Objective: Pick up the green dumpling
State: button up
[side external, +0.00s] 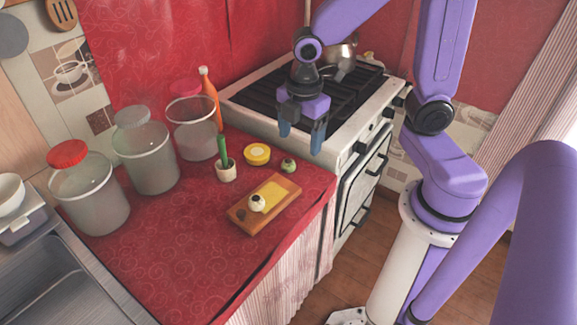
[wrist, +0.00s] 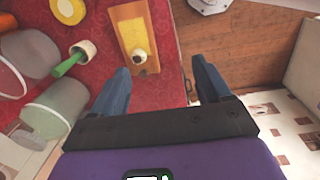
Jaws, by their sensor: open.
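The green dumpling (side external: 288,165) is a small round green piece with a dark top in the side external view. It sits on the red cloth by the far right end of the wooden board (side external: 239,219). A white dumpling (side external: 257,203) with a dark top sits on the board.
A yellow round container (side external: 257,153) and a white cup (side external: 226,173) holding a green stick stand left of the green dumpling. Several clear jars (side external: 146,158) stand farther left. The stove (side external: 345,125) lies behind. The cloth's front edge is close to the board.

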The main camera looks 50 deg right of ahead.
jog(key=w+d+f+n, duration=0.2)
jog(key=w+d+f, duration=0.1)
jog(key=w+d, duration=0.3)
jog(key=n+h, duration=0.1)
jog(key=n, duration=0.2)
send_over(288, 162)
notch_tip(288, 162, down, 14)
jog(key=shift+r, duration=0.1)
jog(key=shift+d+f, duration=0.1)
jog(key=shift+f, duration=3.15)
jog(key=c, duration=0.7)
